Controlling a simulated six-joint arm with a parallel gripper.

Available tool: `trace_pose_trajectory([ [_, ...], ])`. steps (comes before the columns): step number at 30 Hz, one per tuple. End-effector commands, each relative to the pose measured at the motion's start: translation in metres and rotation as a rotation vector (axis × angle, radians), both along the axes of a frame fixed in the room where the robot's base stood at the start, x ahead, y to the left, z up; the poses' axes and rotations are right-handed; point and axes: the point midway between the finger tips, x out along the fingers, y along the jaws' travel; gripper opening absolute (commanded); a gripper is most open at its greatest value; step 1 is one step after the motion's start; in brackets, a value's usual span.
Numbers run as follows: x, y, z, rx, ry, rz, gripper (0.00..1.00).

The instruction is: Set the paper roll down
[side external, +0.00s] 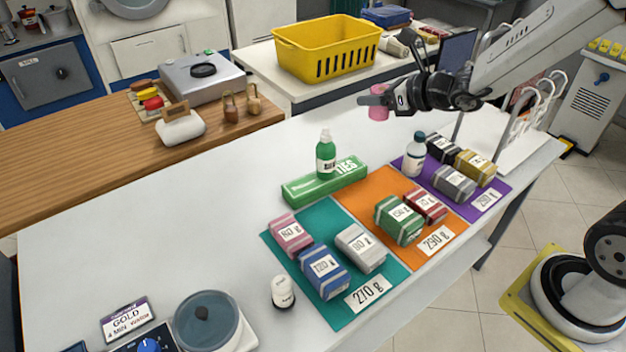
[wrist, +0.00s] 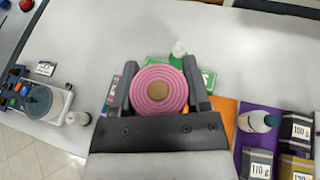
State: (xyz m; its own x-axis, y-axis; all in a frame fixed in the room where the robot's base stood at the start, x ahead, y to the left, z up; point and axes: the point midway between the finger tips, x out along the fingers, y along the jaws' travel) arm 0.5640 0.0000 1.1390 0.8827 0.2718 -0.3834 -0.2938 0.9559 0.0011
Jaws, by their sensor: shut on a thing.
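The pink paper roll (side external: 378,104) is held in my gripper (side external: 377,97), well above the white table (side external: 150,238). In the wrist view the roll (wrist: 158,91) shows its coiled round end with a brown core, between the two dark fingers. My gripper (wrist: 158,88) is shut on it. In the side view the fingers hide part of the roll. No contact shows between the roll and anything below.
Teal (side external: 290,240), orange (side external: 370,190) and purple (side external: 487,203) mats hold wrapped weight blocks. A green bottle (side external: 325,155) stands by a green box (side external: 324,181). A yellow basket (side external: 326,60) is behind. The table's left-middle is clear.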

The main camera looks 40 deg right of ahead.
Motion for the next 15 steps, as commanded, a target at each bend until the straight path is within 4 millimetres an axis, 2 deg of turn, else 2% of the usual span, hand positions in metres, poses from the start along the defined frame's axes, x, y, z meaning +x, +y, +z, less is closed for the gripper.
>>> trace_pose_trajectory([
  [8,0.000,-0.002,-0.003,-0.001,0.000,0.006,0.01],
  [15,-0.005,-0.014,-0.025,0.001,0.003,0.036,0.01],
])
